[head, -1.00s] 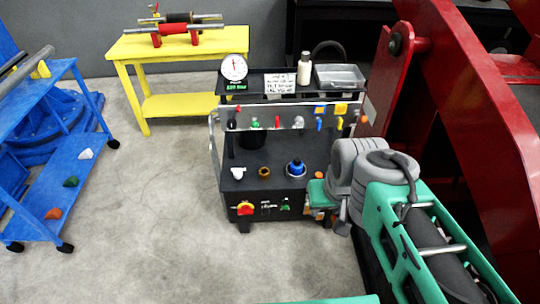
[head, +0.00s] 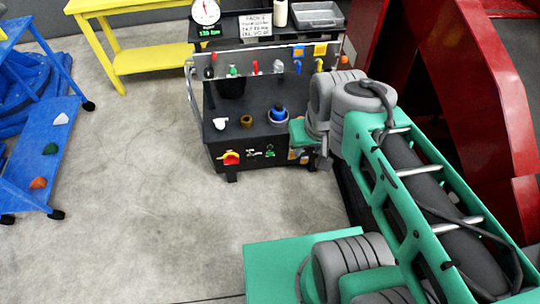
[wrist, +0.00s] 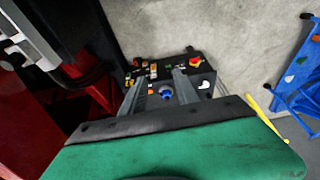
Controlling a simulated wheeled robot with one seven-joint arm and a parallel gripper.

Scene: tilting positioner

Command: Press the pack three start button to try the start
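The black cart (head: 222,110) has a front panel with a red and yellow rotary switch (head: 231,158) and a small green button (head: 270,150) to its right. I cannot read the labels, so I cannot tell which button is pack three's start. Orange and white items (head: 297,154) show at the panel's right end, partly covered by my arm. In the wrist view my gripper (wrist: 158,78) has its two fingers apart, with nothing held. They point toward the cart, and the rotary switch (wrist: 196,61) is to their upper right. In the head view the fingers are hidden behind my arm's end.
A blue knob (head: 279,113), a brown ring (head: 246,121) and a white piece (head: 220,123) are on the cart's deck. Hooks with coloured tools hang on the rail (head: 262,62) above. A red machine (head: 440,70) stands at right. The floor at front left is clear.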

